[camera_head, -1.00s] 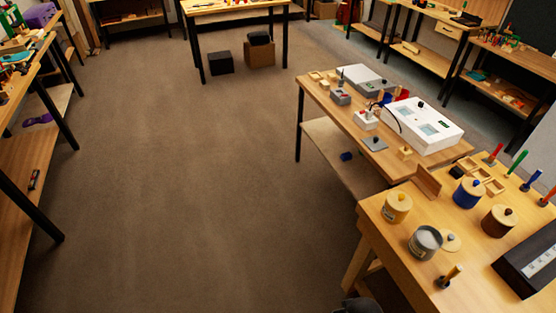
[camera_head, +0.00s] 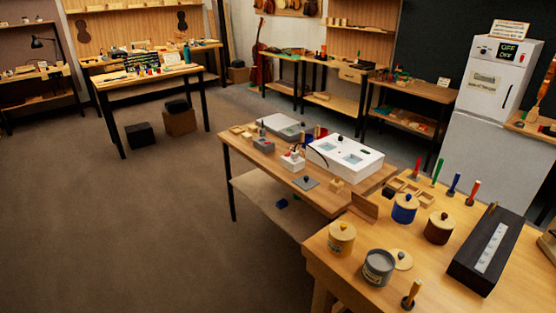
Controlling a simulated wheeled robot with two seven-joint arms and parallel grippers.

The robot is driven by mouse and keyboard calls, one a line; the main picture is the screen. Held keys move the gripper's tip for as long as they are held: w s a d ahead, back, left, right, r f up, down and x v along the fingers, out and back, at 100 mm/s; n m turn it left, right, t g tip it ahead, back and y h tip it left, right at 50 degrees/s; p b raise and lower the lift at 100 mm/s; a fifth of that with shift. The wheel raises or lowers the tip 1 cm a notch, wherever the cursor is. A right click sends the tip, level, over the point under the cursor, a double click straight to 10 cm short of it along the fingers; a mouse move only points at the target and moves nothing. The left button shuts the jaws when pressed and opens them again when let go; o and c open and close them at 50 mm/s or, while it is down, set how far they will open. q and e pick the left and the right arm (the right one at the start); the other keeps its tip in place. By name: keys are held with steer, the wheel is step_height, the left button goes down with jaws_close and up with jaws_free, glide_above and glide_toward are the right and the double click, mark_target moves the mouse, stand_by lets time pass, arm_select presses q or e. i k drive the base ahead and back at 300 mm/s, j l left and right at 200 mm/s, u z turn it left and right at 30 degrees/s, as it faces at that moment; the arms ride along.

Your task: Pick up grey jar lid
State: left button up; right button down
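The grey jar (camera_head: 378,268) stands open on the near right wooden table, with a grey surface visible inside its rim. A pale round wooden lid with a small knob (camera_head: 401,259) lies on the table right beside the jar, on its right side. The yellow jar (camera_head: 341,238), blue jar (camera_head: 404,208) and brown jar (camera_head: 439,227) on the same table have wooden lids on. Neither of my grippers shows in the head view.
A wooden peg (camera_head: 411,294) stands near the front edge, close to the lid. A long black box (camera_head: 490,250) lies to the right. Several coloured-handled tools stand behind. A second table (camera_head: 262,165) holds a white box (camera_head: 345,157). Open floor (camera_head: 120,230) lies to the left.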

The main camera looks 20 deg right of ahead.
mark_target(404, 261)
steer(key=z, duration=1.3)
